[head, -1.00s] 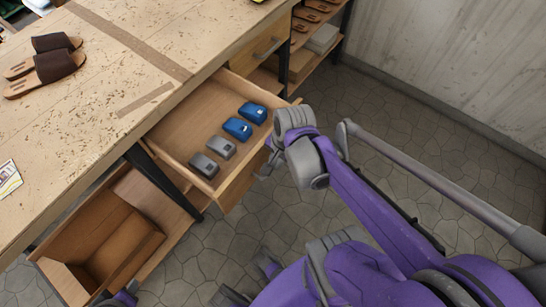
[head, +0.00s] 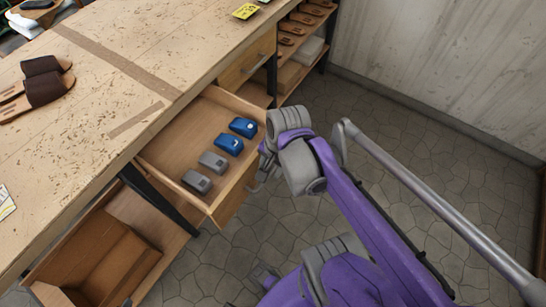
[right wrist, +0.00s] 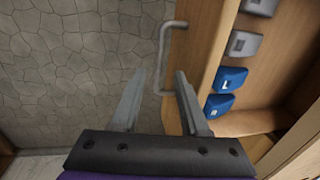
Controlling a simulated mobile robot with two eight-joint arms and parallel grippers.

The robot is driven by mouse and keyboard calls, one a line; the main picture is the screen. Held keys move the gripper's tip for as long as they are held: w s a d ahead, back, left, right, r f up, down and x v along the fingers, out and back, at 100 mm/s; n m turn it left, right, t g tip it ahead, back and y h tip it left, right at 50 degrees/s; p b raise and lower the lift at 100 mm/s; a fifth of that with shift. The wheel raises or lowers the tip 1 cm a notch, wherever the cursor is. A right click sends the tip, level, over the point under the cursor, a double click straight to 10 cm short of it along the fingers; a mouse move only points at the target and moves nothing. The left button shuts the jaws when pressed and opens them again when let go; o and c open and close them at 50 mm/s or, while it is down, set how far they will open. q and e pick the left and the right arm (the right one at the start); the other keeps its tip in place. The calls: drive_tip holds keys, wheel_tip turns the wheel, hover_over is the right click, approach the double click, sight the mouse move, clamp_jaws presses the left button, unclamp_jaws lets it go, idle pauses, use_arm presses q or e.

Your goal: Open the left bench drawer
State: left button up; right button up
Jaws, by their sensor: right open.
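The left bench drawer (head: 160,160) stands pulled out from under the bench in the head view, with two blue blocks (head: 236,135) and two grey blocks (head: 205,172) in it. Its front, with a grey bar handle (right wrist: 163,60), shows in the right wrist view. My right gripper (head: 262,180) is just outside the drawer front, partly hidden by its own wrist. In the right wrist view its fingers (right wrist: 160,76) are open, one on each side of the handle's near end; I see no grip on it. My left gripper is not in view.
A second drawer (head: 246,60) farther along the bench is shut. The bench top (head: 110,90) carries brown sandals (head: 38,88). An open wooden bin (head: 95,255) is below at lower left. Shelves with sandals stand beyond the bench. The stone floor (head: 390,190) is clear at right.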

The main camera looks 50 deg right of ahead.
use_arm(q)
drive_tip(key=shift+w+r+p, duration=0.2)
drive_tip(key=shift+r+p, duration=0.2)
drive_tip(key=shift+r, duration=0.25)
use_arm(e)
drive_tip(key=r, duration=0.3)
drive_tip(key=s+r, duration=0.1)
drive_tip(key=r, duration=0.1)
drive_tip(key=shift+r, duration=0.4)
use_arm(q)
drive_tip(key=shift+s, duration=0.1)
use_arm(e)
drive_tip(key=shift+s, duration=0.15)
